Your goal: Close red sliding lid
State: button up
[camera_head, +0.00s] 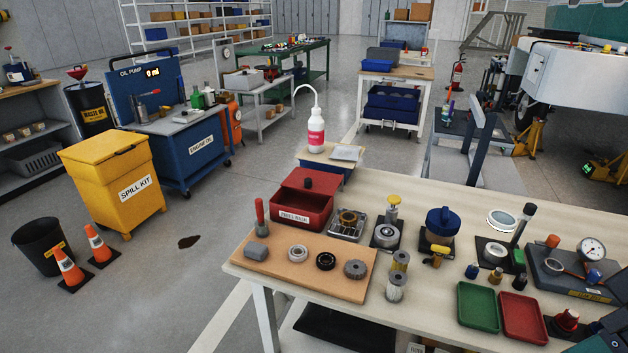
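A red box (302,217) labelled "PARTS WASH" stands on the workbench, at the back edge near the left end. Its red sliding lid (320,178) has a small black knob and sits toward the back of the box top. A darker recessed area shows in front of the knob, so the lid looks partly open; how far is hard to tell at this size. My gripper is not in view, and nothing blocks the box.
A wooden board (310,277) with a red-handled tool and several round parts lies just in front of the box. A metal tray (347,225) with a brass ring is close on its right. Green (478,306) and red trays (523,318) stand further right.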

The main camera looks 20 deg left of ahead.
aim_at(307, 179)
jog(key=u, duration=2.3)
jog(key=i, duration=1.25)
jog(key=z, duration=1.9)
jog(key=i, duration=0.5)
